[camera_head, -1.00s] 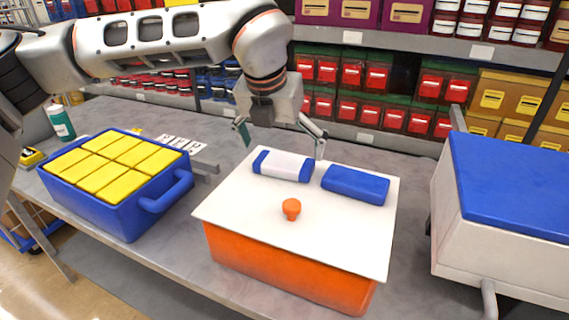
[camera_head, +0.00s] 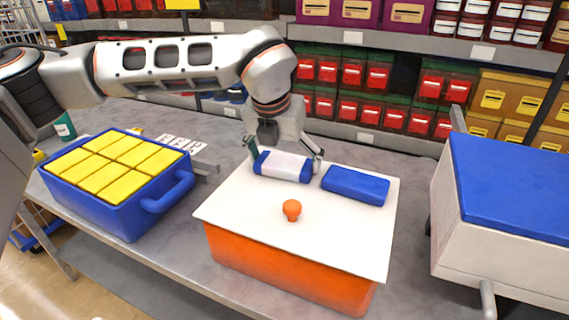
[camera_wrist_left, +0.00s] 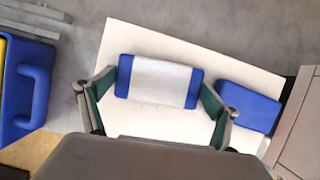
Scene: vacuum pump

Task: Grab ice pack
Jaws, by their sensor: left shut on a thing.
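A white ice pack with blue ends (camera_head: 283,166) lies on the white lid (camera_head: 250,210) of an orange box (camera_head: 290,268). In the left wrist view this ice pack (camera_wrist_left: 158,80) sits lengthwise between the fingers. My left gripper (camera_head: 285,160) is down at the lid and shut on the ice pack, one finger at each blue end. A second pack, all blue (camera_head: 356,185), lies just to the right on the lid, and also shows in the left wrist view (camera_wrist_left: 248,106). My right gripper is not in view.
An orange knob (camera_head: 292,209) stands up from the lid in front of the packs. A blue bin of yellow blocks (camera_head: 120,215) stands at left. A white box with a blue lid (camera_head: 510,185) is at right. Shelves with red bins (camera_head: 375,108) stand behind.

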